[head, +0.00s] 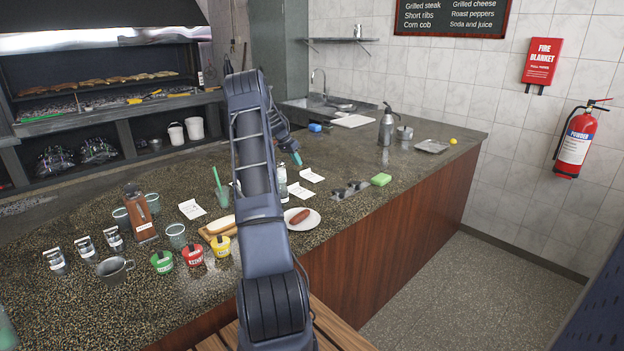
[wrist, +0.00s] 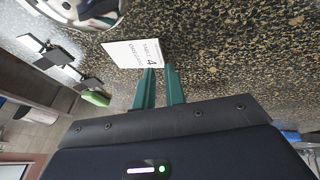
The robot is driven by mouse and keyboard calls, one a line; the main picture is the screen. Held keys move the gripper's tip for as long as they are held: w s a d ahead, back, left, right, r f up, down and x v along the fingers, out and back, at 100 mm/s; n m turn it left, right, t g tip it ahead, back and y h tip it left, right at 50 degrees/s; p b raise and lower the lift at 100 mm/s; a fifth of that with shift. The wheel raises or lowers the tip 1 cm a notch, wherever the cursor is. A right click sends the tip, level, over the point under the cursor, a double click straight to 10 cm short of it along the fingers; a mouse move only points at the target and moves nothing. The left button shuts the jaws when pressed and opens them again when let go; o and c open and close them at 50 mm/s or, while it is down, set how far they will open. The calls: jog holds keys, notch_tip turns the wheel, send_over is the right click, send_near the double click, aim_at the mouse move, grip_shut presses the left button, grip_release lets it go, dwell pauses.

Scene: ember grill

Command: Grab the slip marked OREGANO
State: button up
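Three white paper slips lie on the speckled counter in the head view: one at left (head: 192,209), one at right (head: 312,175) and one just in front of that (head: 300,190). Their print is too small to read there. In the wrist view one slip (wrist: 133,54) lies just beyond my fingertips. It shows "TABLE 4" and a second word, blurred, that may be OREGANO. I cannot tell which of the two right-hand slips it is. My gripper (head: 297,159) has teal fingers, slightly apart with counter showing between them in the wrist view (wrist: 159,68). It holds nothing.
A plate with a sausage (head: 303,219), a clear bottle (head: 282,184) and a green sponge (head: 381,179) stand near the right-hand slips. A dark holder (head: 350,189) lies by the sponge. Cups, jars and sauce pots crowd the left. The counter behind the slips is mostly clear.

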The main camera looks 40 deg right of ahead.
aim_at(301, 175)
jog(key=shift+x, duration=2.75)
jog(key=shift+w, duration=0.15)
grip_shut()
